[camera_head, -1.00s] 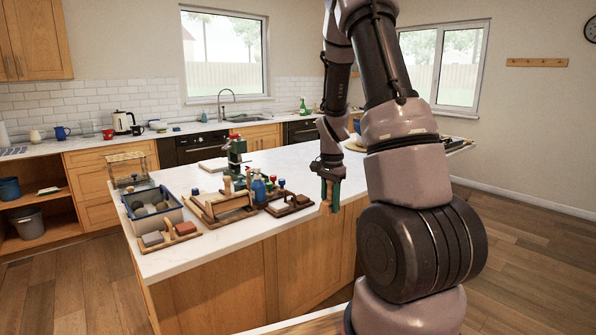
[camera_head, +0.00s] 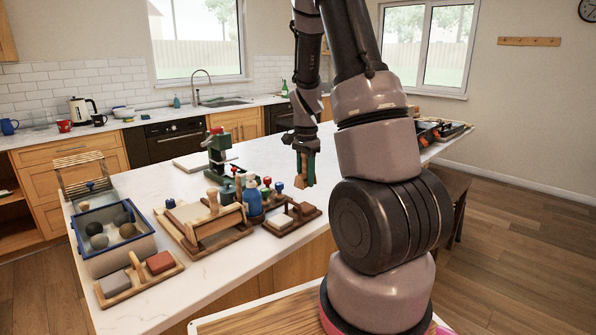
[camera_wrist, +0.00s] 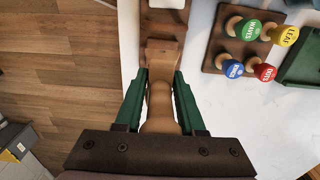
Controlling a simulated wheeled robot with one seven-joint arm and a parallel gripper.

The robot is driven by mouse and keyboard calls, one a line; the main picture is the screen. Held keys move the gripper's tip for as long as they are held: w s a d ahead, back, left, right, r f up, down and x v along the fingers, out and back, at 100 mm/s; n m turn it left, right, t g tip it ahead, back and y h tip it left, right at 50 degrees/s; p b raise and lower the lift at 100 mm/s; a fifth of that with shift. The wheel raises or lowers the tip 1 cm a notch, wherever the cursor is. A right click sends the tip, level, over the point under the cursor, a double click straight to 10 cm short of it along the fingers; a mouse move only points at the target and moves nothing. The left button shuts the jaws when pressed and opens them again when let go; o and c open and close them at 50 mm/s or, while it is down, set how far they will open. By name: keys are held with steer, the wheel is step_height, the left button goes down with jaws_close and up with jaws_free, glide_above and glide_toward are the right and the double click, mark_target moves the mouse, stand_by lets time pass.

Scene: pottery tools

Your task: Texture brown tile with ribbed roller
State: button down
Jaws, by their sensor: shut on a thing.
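My gripper (camera_head: 304,165) has green fingers and is shut on a tool with a wooden handle (camera_wrist: 160,105), above the right part of the island counter in the head view. In the head view a reddish-brown block (camera_head: 160,262) and a grey block (camera_head: 115,284) sit in a wooden holder at the counter's front left. I cannot tell for certain which piece is the brown tile.
Stamps with coloured tops (camera_wrist: 250,30) stand in a wooden rack. The counter (camera_head: 340,160) also holds a blue-rimmed bin with balls (camera_head: 122,258), wooden boards (camera_head: 175,240), a blue bottle (camera_head: 253,198) and a green press (camera_head: 217,150).

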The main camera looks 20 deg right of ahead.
steer(key=shift+w+f, duration=0.1)
steer(key=shift+f, duration=0.1)
glide_above(307, 208)
steer(key=w, duration=0.1)
steer(key=shift+a+f, duration=0.1)
steer(key=shift+f, duration=2.55)
steer(key=shift+f, duration=0.6)
steer(key=shift+s, duration=0.55)
steer(key=shift+s+d, duration=0.1)
steer(key=shift+d, duration=0.1)
steer(key=shift+s, duration=0.2)
steer(key=shift+w, duration=0.35)
